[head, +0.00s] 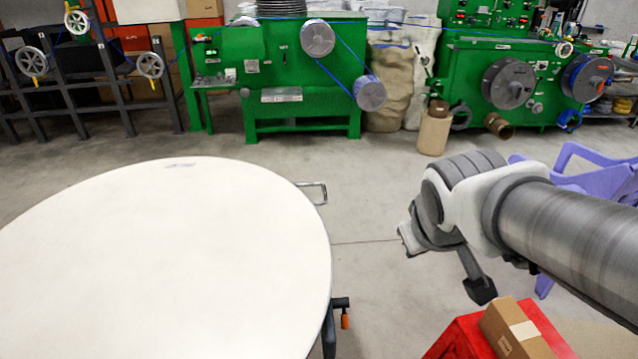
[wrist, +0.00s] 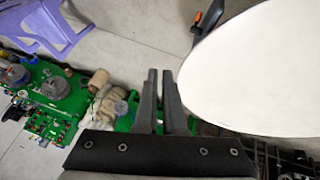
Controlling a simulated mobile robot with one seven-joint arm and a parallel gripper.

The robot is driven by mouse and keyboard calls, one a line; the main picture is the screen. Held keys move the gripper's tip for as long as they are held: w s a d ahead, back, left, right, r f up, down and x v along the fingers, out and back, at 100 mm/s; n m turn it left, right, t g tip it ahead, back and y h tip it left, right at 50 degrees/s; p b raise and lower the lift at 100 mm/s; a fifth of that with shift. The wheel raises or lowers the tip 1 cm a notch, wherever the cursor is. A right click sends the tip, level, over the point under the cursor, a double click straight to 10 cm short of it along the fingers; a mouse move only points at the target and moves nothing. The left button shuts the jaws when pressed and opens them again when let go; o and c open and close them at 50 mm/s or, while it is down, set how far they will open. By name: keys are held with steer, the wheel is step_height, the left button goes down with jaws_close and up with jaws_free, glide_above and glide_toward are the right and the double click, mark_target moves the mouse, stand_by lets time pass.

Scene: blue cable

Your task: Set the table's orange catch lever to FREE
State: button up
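The table (head: 160,270) has a round white top on the left of the head view; its edge also shows in the wrist view (wrist: 265,70). The small orange catch lever (head: 345,320) hangs from a dark bracket under the table's right edge. In the wrist view the orange lever (wrist: 196,16) is at the top, beside the tabletop. No FREE marking is readable. My gripper (wrist: 160,74) shows two dark fingers with a narrow empty gap. It is apart from the lever, which lies beyond the fingertips and to the right in the wrist view.
A red stand (head: 465,335) with a cardboard box (head: 515,332) is below my arm. A purple chair (head: 575,155) is at the right. A metal loop (head: 314,192) sticks out from the table's far right edge. Green machines (head: 305,75) line the back. Floor between table and arm is mostly clear.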

mark_target(347, 322)
steer(key=w+f+n, duration=0.1)
steer(key=w+f, duration=0.1)
steer(key=f, duration=0.1)
steer(key=w+d+f+n+b, duration=0.1)
steer(key=w+f, duration=0.1)
steer(key=f, duration=0.1)
steer(key=w+d+f+n+b, duration=0.1)
steer(key=w+f, duration=0.1)
steer(key=f, duration=0.1)
steer(key=shift+w+n+h, duration=0.25)
steer(key=shift+n+h, duration=0.05)
steer(key=shift+n, duration=0.1)
jaws_close()
steer(key=a+f+n+g+y+b, duration=0.1)
steer(key=f+n, duration=0.4)
steer(key=f, duration=0.7)
steer(key=a+f+n+y+b, duration=0.4)
steer(key=a+f+b, duration=0.1)
steer(key=f, duration=0.7)
steer(key=shift+w+a+f+n+g, duration=0.15)
steer(key=shift+w+a+n+g, duration=0.25)
steer(key=shift+w+a, duration=0.05)
